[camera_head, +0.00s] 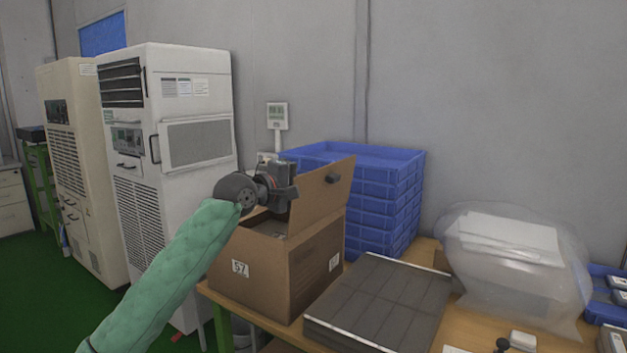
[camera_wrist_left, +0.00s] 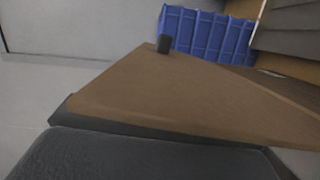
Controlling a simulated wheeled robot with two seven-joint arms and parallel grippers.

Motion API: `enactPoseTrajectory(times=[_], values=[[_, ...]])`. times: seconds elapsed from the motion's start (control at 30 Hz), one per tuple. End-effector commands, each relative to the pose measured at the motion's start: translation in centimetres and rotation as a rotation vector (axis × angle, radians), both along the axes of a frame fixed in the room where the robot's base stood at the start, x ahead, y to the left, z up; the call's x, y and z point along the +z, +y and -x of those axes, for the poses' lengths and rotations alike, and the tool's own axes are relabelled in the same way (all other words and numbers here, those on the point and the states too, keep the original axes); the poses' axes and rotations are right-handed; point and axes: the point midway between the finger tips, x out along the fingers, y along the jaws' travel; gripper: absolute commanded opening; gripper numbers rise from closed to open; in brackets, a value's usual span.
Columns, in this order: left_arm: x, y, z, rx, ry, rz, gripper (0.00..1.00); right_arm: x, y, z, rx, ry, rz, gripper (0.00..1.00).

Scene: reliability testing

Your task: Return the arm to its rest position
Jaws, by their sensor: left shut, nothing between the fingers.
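My left arm in its green sleeve reaches in from the lower left in the head view. Its gripper is shut and empty at the raised flap of the cardboard box (camera_head: 262,268). The wrist and gripper body are left of the flap (camera_head: 318,200). A small dark tip, which looks like the left gripper's fingertips (camera_head: 332,177), shows on the flap's near face. In the left wrist view the brown flap (camera_wrist_left: 170,95) fills the middle and hides most of the fingers; a dark tip (camera_wrist_left: 164,44) shows at its edge. My right gripper is not in view.
Stacked blue crates (camera_head: 385,190) stand behind the box. A dark grey panelled tray (camera_head: 380,300) and a clear plastic bag with white contents (camera_head: 510,260) lie to its right on the wooden table (camera_head: 425,250). A white cabinet (camera_head: 165,150) stands left of the box.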

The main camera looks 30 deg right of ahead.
Motion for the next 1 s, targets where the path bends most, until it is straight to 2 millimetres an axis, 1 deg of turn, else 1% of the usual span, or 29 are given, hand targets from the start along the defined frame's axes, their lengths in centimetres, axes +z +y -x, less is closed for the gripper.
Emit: enactPoseTrajectory(times=[0.03, 0.1, 0.3, 0.47, 0.7, 0.77, 0.87, 1.0], values=[[-0.1, 0.9, 0.0, 0.002, 0.001, -0.001, 0.0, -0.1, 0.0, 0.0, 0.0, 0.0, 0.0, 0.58], [-0.1, 2.0, 0.3, 0.001, 0.0, 0.0, 0.0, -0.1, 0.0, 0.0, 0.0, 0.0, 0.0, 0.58], [0.0, 4.5, 0.7, 0.001, -0.001, 0.0, 0.0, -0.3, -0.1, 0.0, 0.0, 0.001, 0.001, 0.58], [0.0, 5.4, 0.9, 0.0, -0.001, -0.002, 0.0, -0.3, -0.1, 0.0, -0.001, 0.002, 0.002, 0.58], [0.0, 5.5, 0.9, 0.0, -0.026, -0.006, 0.0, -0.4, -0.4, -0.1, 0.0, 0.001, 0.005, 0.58], [0.1, 5.5, 0.9, -0.002, -0.07, -0.013, 0.0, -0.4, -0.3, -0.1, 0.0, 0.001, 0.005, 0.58], [0.3, 5.5, 0.8, 0.0, -0.201, -0.025, 0.0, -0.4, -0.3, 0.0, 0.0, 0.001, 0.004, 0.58], [0.8, 5.7, -0.1, 0.052, -0.506, -0.065, 0.0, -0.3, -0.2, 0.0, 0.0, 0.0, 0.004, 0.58]])
